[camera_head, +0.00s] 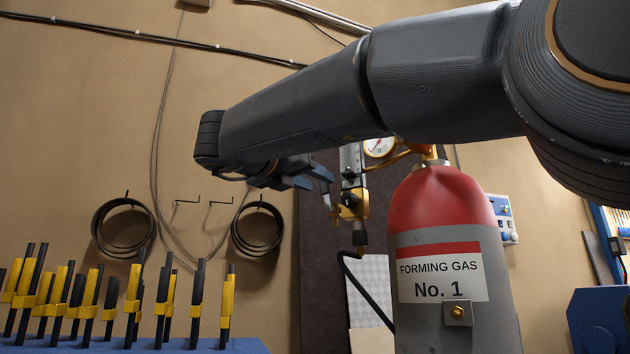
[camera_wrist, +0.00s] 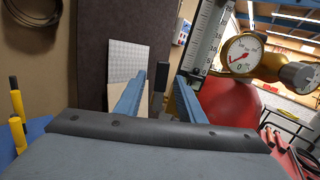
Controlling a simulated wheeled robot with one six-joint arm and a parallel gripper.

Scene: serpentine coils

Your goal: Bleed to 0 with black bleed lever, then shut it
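A brass regulator fitting (camera_head: 352,205) stands beside the gas cylinder, below a clear flow tube with a number scale (camera_head: 350,160). The tube also shows in the wrist view (camera_wrist: 206,40). A round white gauge (camera_head: 380,146) with a red needle is right of the tube. In the wrist view the gauge (camera_wrist: 242,54) has its needle low on the left, near the 0; the exact reading is unclear. My gripper (camera_head: 313,178) is open beside the fitting. In the wrist view, a dark upright lever (camera_wrist: 159,77) shows between the blue fingers (camera_wrist: 157,92); contact cannot be told.
The red-topped cylinder (camera_head: 440,200) labelled Forming Gas No. 1 stands right of the fitting, under my arm. A black hose (camera_head: 365,290) hangs below the fitting. Black and yellow rods (camera_head: 130,300) stand on a blue bench at left. Black coils (camera_head: 257,230) hang on the wall.

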